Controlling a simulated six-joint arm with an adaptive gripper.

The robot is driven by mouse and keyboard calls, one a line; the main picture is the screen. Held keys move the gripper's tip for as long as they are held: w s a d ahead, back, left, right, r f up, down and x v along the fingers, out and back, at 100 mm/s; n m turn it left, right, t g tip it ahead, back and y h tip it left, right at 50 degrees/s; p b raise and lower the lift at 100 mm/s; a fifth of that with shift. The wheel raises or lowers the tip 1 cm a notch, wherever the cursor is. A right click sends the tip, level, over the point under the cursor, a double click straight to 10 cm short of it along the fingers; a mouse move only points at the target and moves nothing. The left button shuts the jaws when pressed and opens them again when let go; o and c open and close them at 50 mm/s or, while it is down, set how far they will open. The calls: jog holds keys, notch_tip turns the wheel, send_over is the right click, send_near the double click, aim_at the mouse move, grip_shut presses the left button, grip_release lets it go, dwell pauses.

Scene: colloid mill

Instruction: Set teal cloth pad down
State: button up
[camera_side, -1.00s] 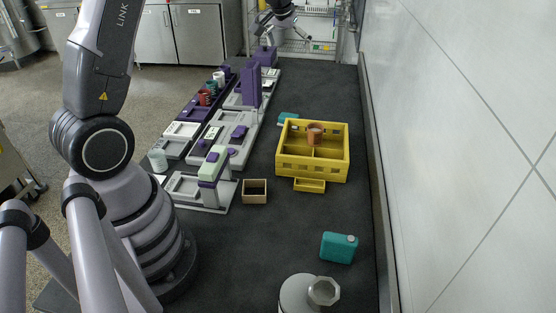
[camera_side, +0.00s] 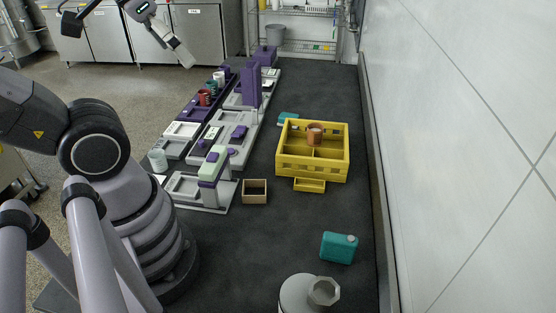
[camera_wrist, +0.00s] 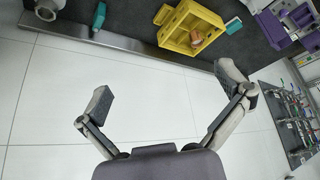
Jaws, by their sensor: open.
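The teal cloth pad (camera_side: 288,118) lies flat on the dark bench, just beyond the far left corner of the yellow crate (camera_side: 336,165), which partly hides it. The pad also shows beside the crate in the wrist view (camera_wrist: 234,25). My gripper (camera_wrist: 165,91) is open, with nothing between its spread fingers. It is up in the air, away from the pad, at the upper left of the side view and partly cut off by the top edge.
The crate holds a brown cup (camera_side: 315,133). A small open box (camera_side: 254,191) sits left of the crate. Purple and grey fixtures (camera_side: 251,86) line the left side. The bench's right strip is clear.

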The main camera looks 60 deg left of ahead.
jog(key=n+g+y, duration=0.2)
jog(key=n+y, duration=0.1)
jog(key=n, duration=0.4)
send_over(289, 116)
jog(key=s+d, duration=0.3)
jog(key=s, duration=0.1)
notch_tip(289, 116, down, 27)
jog(key=x, duration=0.8)
jog(key=shift+s+f, duration=0.15)
jog(key=shift+f, duration=0.2)
jog(key=shift+x, duration=2.85)
jog(key=shift+d+r, duration=0.1)
jog(key=c, duration=1.1)
